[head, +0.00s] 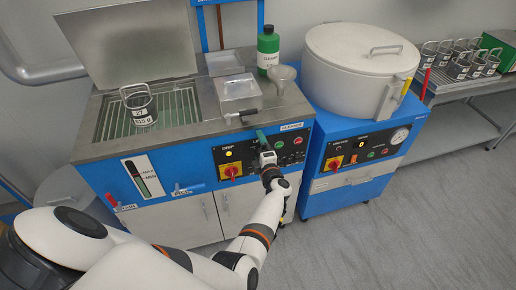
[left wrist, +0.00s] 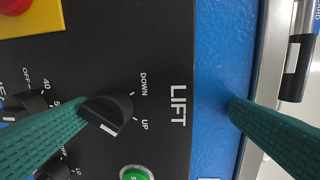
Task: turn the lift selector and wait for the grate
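The lift selector (left wrist: 112,112) is a black knob on the dark panel, beside the words DOWN, UP and LIFT in the left wrist view. Its white mark shows, but I cannot tell surely which word it points to. My left gripper (left wrist: 165,108) is open, its teal fingers wide apart. The left finger overlaps the knob's edge; contact is unclear. In the head view my left gripper (head: 265,142) is at the machine's front panel and hides part of it. The grate (head: 178,106) lies in the open tank with a labelled wire basket (head: 140,107) on it. My right gripper is not in view.
The tank lid (head: 125,45) stands open. A red-on-yellow switch (head: 229,171) and a green button (left wrist: 136,173) are near the selector. A green bottle (head: 268,50) stands behind. A round-lidded blue machine (head: 350,130) is at right; several baskets stand on a far table (head: 445,92).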

